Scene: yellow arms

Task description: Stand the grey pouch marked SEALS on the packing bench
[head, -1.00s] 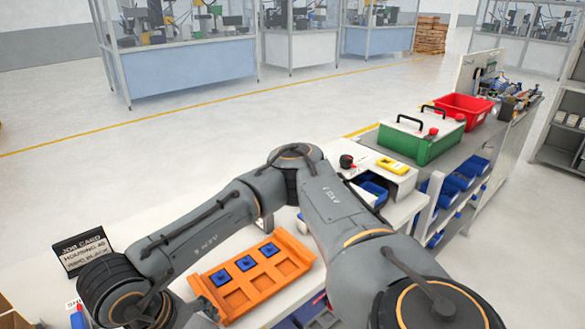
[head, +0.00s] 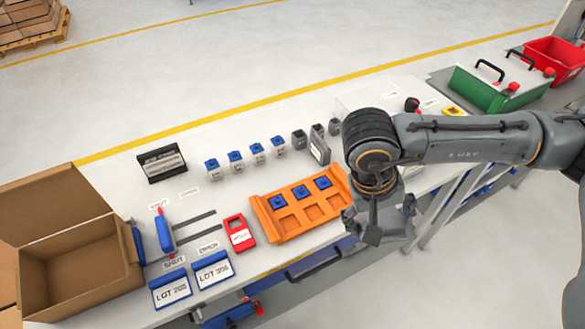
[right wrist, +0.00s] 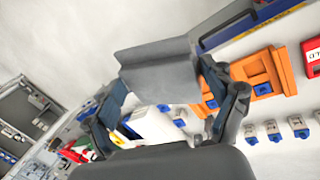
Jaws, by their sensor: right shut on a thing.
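My right gripper (head: 378,228) points down beside the right end of the orange tray in the head view. In the right wrist view it (right wrist: 165,112) is shut on a plain grey, flat-sided thing (right wrist: 158,68), probably the grey pouch. No SEALS mark shows on the side in view. In the head view the held thing is not clearly made out behind the gripper and wrist. The white bench (head: 205,140) runs across the head view; whether it is the packing bench I cannot tell. My left gripper is not in view.
The orange tray (head: 262,222) holds several blue pieces. Several blue-topped containers (head: 236,162) and small grey holders (head: 319,148) stand behind it. A green crate (head: 495,92) stands far right.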

